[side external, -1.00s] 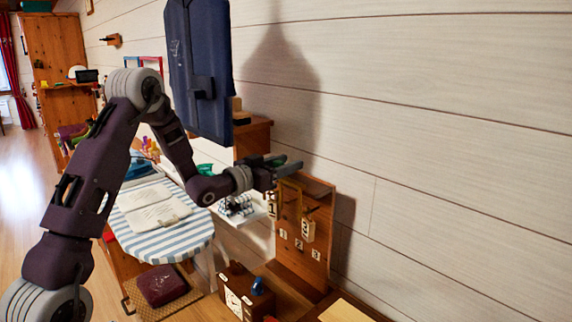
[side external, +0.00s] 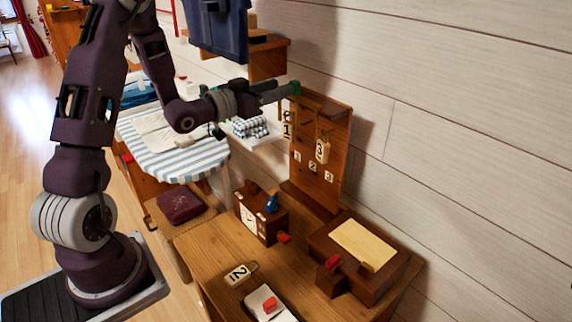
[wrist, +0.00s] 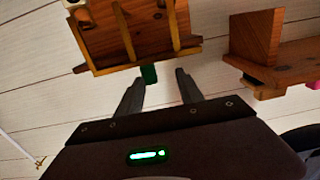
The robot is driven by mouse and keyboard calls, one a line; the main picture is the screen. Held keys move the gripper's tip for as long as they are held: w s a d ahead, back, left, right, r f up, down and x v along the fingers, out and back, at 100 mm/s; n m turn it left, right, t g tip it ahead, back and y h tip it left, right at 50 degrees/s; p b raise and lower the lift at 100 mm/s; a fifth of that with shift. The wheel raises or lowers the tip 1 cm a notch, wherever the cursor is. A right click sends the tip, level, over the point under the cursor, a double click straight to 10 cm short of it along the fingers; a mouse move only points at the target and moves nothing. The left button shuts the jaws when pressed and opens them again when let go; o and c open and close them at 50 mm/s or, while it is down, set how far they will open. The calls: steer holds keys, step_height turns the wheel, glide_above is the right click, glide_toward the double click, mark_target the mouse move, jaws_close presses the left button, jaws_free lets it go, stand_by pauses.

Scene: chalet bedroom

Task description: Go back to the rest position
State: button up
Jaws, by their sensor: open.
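My gripper (side external: 288,91) is open, held just above and left of the top of an upright wooden rack (side external: 331,170) with hooks. In the wrist view, the two fingers (wrist: 157,80) are spread apart below the rack (wrist: 112,52). A small green piece (wrist: 148,74) shows between them; I cannot tell what it belongs to. A tag marked 1 (side external: 287,130) and a tag marked 3 (side external: 322,151) hang on the rack. A tag marked 2 (side external: 238,274) lies on the wooden table (side external: 205,250), away from my gripper.
A wooden clock box (side external: 258,218) and a wooden box with a pale top (side external: 362,245) stand on the table. A dark blue hanging cloth (side external: 217,30) and a wooden shelf (side external: 268,55) are close above my arm. A striped ironing board (side external: 175,160) is behind.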

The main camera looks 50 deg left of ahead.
steer(key=shift+s+d+r+g+y, duration=0.2)
steer(key=shift+d+r+g+y, duration=0.1)
steer(key=shift+d+r+g, duration=0.25)
steer(key=shift+s+d+r+g+y, duration=0.2)
steer(key=shift+d+r+g+y, duration=0.1)
steer(key=shift+r+g, duration=0.25)
steer(key=s+d+g, duration=0.5)
steer(key=s+d, duration=0.3)
steer(key=s, duration=0.7)
steer(key=s+d+g+h, duration=0.1)
steer(key=s+d+g, duration=0.4)
steer(key=s, duration=1.1)
steer(key=d, duration=0.3)
steer(key=shift+d+f+h, duration=0.3)
steer(key=shift+d, duration=0.1)
